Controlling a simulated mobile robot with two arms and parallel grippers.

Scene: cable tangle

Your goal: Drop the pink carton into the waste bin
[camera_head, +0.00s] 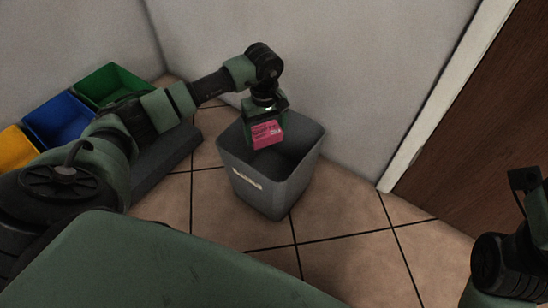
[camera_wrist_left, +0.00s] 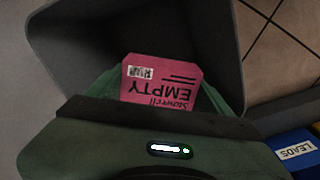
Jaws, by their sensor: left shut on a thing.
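The pink carton (camera_head: 266,134) is held in my left gripper (camera_head: 264,120) over the opening of the grey waste bin (camera_head: 258,190). My left gripper is shut on the carton. In the left wrist view the carton (camera_wrist_left: 162,85) shows the word "EMPTY" and sits between the green fingers, with the dark inside of the bin (camera_wrist_left: 190,25) behind it. The bin stands upright on the floor and has a pale label on its front. At the right edge of the head view part of my right arm shows, but its gripper cannot be made out.
Green (camera_head: 110,86), blue (camera_head: 62,118) and yellow (camera_head: 16,148) open bins stand at the left. The blue one (camera_wrist_left: 296,150) is labelled "LEADS". A wall is behind the waste bin, and a brown door (camera_head: 480,130) is at the right. Tiled floor in front is clear.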

